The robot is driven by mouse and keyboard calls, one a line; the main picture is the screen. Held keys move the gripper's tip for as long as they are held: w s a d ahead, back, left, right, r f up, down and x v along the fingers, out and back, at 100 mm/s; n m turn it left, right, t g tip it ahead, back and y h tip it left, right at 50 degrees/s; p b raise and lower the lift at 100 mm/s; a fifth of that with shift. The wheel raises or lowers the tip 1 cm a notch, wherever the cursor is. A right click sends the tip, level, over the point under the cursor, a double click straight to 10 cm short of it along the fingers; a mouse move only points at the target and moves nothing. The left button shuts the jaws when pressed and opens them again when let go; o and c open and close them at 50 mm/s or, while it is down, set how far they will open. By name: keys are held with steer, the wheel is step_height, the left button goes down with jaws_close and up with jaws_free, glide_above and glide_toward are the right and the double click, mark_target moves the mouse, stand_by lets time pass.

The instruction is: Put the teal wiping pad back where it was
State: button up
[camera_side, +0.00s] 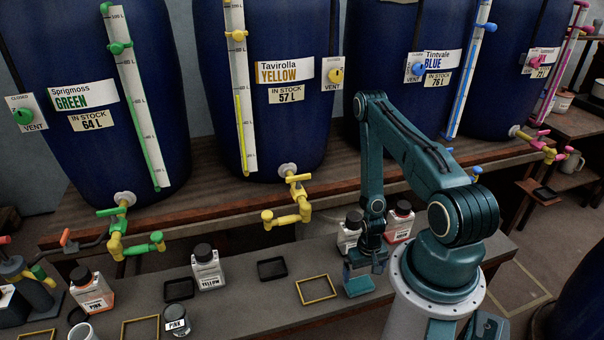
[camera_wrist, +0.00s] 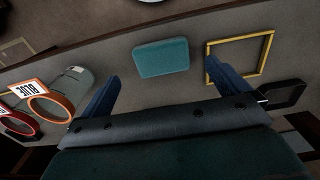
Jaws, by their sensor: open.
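The teal wiping pad (camera_side: 359,286) lies on the grey bench top, just right of a yellow square outline frame (camera_side: 316,290). In the wrist view the pad (camera_wrist: 161,58) lies flat, beyond and between my fingers, with nothing gripping it. My gripper (camera_side: 368,266) points down close above the pad in the side view. In the wrist view my gripper (camera_wrist: 160,75) is open, its two blue fingers wide apart and empty. The yellow frame (camera_wrist: 238,58) is empty and lies beside the right finger there.
A white bottle (camera_side: 349,235) and a red-labelled bottle (camera_side: 399,222) stand behind my gripper. A black tray (camera_side: 272,269) and the YELLOW bottle (camera_side: 207,270) stand to the left. A yellow tap (camera_side: 290,205) overhangs the bench. The bench's front edge is close to the pad.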

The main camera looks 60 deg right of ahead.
steer(key=shift+r, duration=2.65)
steer(key=shift+r, duration=0.1)
steer(key=w+a+r+n+t, duration=0.1)
steer(key=w+r, duration=0.4)
steer(key=r, duration=0.4)
steer(key=w+a+r+n+t+h, duration=0.15)
steer(key=w+r, duration=0.25)
steer(key=r, duration=0.5)
steer(key=w+a+r+n, duration=0.1)
steer(key=w+r+n, duration=0.1)
steer(key=w+r, duration=0.5)
steer(key=s+a+r+n+t, duration=0.1)
steer(key=s+a+r, duration=0.25)
steer(key=r, duration=0.35)
steer(key=s+a+r+n+t, duration=0.1)
steer(key=s+a+r, duration=0.1)
steer(key=a+r, duration=0.4)
steer(key=s+a+r+n, duration=0.1)
steer(key=s+a+r, duration=0.15)
steer(key=r, duration=0.55)
steer(key=s+a+r+n+t+y, duration=0.1)
steer(key=s+a+r, duration=0.2)
steer(key=s, duration=0.4)
steer(key=shift+a+r, duration=0.4)
